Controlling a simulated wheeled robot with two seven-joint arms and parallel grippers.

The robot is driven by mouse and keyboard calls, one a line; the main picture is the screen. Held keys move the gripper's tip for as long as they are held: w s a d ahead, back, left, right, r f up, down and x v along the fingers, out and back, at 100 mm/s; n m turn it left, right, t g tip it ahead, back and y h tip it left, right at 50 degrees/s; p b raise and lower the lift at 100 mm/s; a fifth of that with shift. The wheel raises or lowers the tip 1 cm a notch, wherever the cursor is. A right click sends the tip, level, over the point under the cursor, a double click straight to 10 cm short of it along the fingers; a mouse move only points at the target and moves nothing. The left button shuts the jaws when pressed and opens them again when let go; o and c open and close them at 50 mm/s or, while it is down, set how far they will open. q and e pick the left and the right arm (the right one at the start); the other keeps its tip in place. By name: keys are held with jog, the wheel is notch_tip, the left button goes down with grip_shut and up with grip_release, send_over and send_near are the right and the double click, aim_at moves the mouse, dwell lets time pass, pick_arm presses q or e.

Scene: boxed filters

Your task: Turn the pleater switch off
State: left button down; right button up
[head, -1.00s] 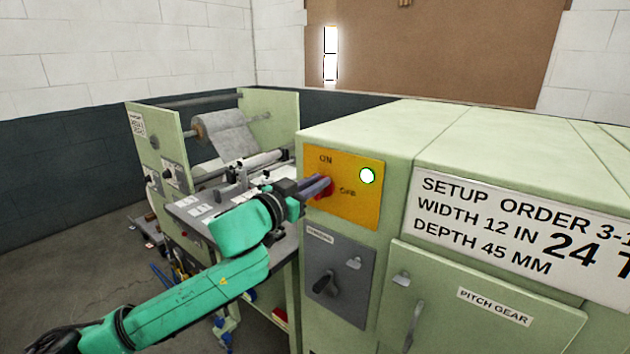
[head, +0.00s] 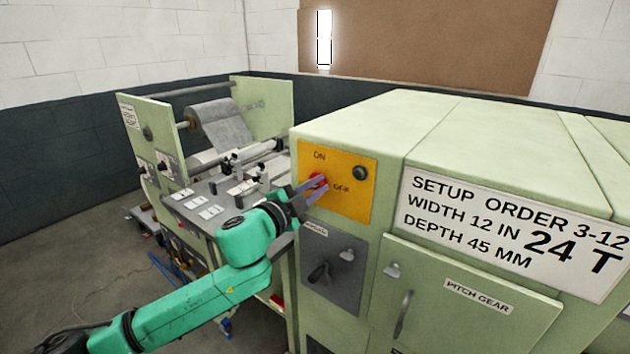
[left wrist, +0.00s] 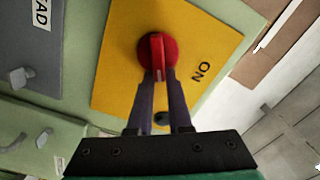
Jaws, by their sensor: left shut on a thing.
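The pleater switch (head: 319,180) is a red knob on a yellow panel (head: 358,210) on the front of the green machine, with ON above it and OFF to its right. In the left wrist view, the red knob (left wrist: 157,48) has a raised grip bar, which lies across the panel, in line with the OFF side. My left gripper (head: 315,189) is shut on this bar, its two fingers on either side in the left wrist view (left wrist: 159,77). The round lamp (head: 360,173) on the panel is dark. My right gripper is not in view.
A pitch gear door (head: 470,320) and a setup order sign (head: 510,225) are to the right. A roll stand (head: 150,150) with a work surface stands at the left.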

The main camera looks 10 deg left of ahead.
pick_arm(q)
jog(key=shift+s+d+f+m+p, duration=0.1)
jog(key=shift+f+m+p, duration=0.1)
jog(key=shift+m, duration=0.75)
jog(key=shift+w+f+m+p, duration=0.15)
jog(key=shift+f+m, duration=0.1)
jog(key=shift+m, duration=0.75)
jog(key=shift+s+d+f+m+p, duration=0.1)
jog(key=shift+s+f+m+p, duration=0.1)
jog(key=shift+m, duration=0.75)
jog(key=c, duration=0.8)
grip_release()
jog(key=shift+c, duration=0.2)
